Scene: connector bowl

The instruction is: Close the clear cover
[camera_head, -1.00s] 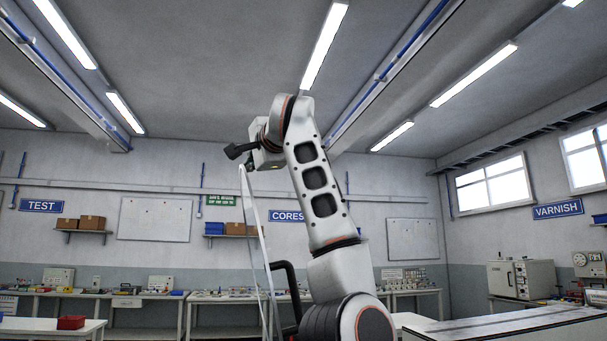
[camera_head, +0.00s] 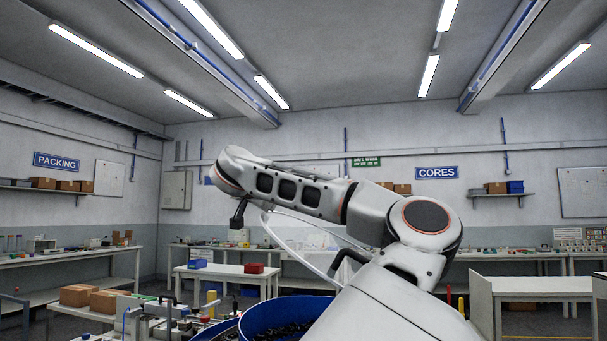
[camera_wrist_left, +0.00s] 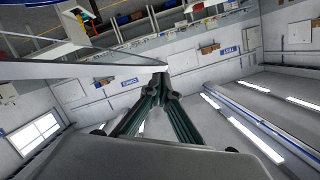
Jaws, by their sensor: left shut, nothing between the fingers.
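The clear cover (camera_head: 300,236) stands raised and tilted above the blue bowl (camera_head: 283,312), partly hidden behind my left arm. Its pale rim slants from upper left down to the right. The bowl is open at the top, with dark small parts inside. My left gripper (camera_head: 238,222) is shut and empty, just left of the cover's upper edge. In the left wrist view its fingers (camera_wrist_left: 160,84) are together beside the cover's edge (camera_wrist_left: 105,68); whether they touch cannot be told. A black handle-like bar (camera_head: 348,260) shows by the cover. My right gripper is not in view.
A machine bench with fittings (camera_head: 165,312) and a second blue bowl edge (camera_head: 215,330) lie at the lower left. Cardboard boxes (camera_head: 90,297) are beyond. Air around the gripper looks free.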

